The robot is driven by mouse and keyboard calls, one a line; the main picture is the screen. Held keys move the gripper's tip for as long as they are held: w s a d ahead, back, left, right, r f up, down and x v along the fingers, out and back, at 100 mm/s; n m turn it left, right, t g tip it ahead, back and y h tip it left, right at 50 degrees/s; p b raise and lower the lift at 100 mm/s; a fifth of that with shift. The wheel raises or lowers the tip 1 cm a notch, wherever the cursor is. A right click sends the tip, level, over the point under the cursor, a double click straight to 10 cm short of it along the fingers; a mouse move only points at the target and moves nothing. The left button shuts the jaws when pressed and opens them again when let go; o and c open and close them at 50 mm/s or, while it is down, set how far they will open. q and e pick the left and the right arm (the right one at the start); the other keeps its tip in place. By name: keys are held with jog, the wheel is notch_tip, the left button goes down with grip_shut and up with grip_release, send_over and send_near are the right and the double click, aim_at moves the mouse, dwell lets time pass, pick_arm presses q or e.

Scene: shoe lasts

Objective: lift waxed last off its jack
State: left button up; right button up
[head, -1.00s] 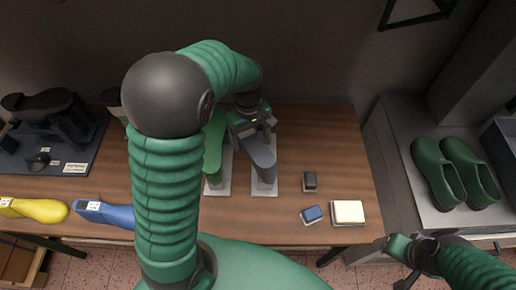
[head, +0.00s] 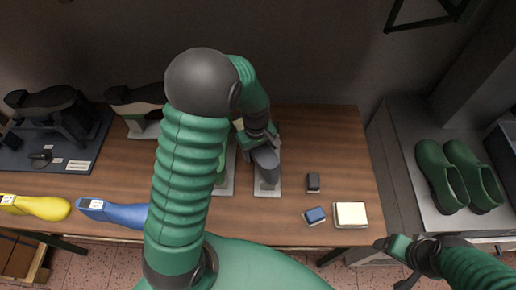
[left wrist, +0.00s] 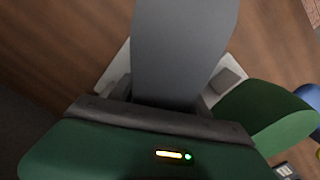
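A dark grey last (head: 265,163) sits over a pale jack plate (head: 268,189) mid-bench in the head view. It fills the top middle of the left wrist view (left wrist: 185,45). I cannot tell which last is waxed. My left gripper (head: 258,139) is at the grey last's far end. In the left wrist view, its fingers flank the last (left wrist: 166,98); whether they press on it is unclear. A green last (head: 221,172) stands close on the left, partly behind my arm. My right gripper (head: 392,262) is away from the bench at lower right, holding nothing visible; its finger gap is unclear.
A small dark block (head: 313,182), a blue block (head: 314,215) and a cream block (head: 350,214) lie to the right. Blue (head: 115,213) and yellow (head: 38,207) lasts lie front left. Green clogs (head: 460,175) stand on a grey shelf. Bare bench (head: 330,135) lies back right.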

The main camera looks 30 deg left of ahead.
pick_arm(q)
jog(key=shift+a, duration=0.2)
jog(key=c, duration=0.5)
jog(key=shift+w+d, duration=0.1)
jog(key=shift+w, duration=0.05)
grip_shut()
